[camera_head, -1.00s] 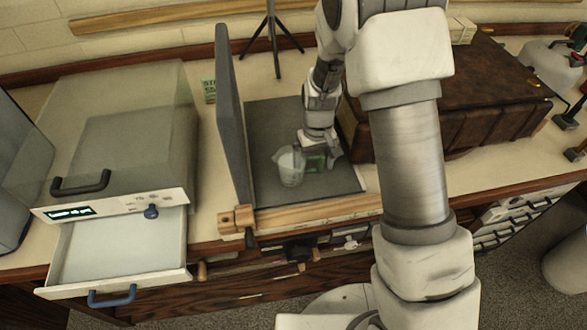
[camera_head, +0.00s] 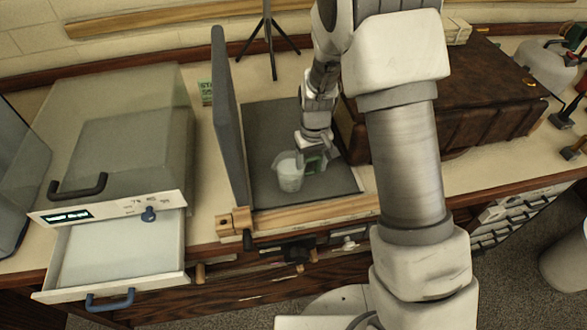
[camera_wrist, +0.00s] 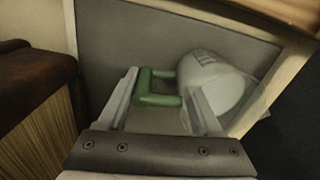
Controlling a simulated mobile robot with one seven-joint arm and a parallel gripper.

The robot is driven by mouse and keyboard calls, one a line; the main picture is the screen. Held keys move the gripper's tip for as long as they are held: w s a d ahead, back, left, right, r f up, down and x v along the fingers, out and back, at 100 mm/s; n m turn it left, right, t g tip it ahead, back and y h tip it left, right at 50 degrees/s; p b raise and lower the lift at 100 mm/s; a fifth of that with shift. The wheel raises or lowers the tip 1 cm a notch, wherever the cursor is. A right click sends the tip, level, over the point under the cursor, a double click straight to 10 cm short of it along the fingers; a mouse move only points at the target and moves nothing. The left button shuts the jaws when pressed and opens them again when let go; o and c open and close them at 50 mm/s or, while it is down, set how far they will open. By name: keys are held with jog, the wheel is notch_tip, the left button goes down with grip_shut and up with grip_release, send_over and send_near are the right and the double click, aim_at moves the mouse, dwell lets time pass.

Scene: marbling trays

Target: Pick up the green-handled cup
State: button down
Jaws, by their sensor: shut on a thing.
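The green-handled cup (camera_head: 289,173) is pale, translucent and close to upright on the dark grey panel in the head view. I cannot tell whether its base touches the panel. In the wrist view the cup body (camera_wrist: 216,78) lies right of the fingers, with dark markings on its side. Its green handle (camera_wrist: 157,99) sits between the fingers; in the head view the handle (camera_head: 315,163) shows at the cup's right. My gripper (camera_wrist: 163,92) is shut on the handle; in the head view my gripper (camera_head: 316,150) is partly hidden by its own wrist.
An upright grey board (camera_head: 230,115) stands close left of the cup. A brown leather-like case (camera_head: 455,105) stands close right. A wooden rail (camera_head: 310,213) runs along the front. A device with an open drawer (camera_head: 115,255) is at left. A black tripod (camera_head: 268,40) stands behind.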

aim_at(312, 158)
jog(key=shift+r, duration=0.15)
jog(key=shift+r, duration=1.1)
jog(key=shift+r+p, duration=0.3)
jog(key=shift+r, duration=0.6)
jog(key=s+d+r, duration=0.5)
jog(key=s+r, duration=0.1)
jog(key=s, duration=0.4)
jog(key=shift+d+r+p, duration=0.25)
jog(key=shift+r+p, duration=0.05)
jog(key=shift+p, duration=0.05)
jog(key=shift+s, duration=0.15)
jog(key=shift+r, duration=0.15)
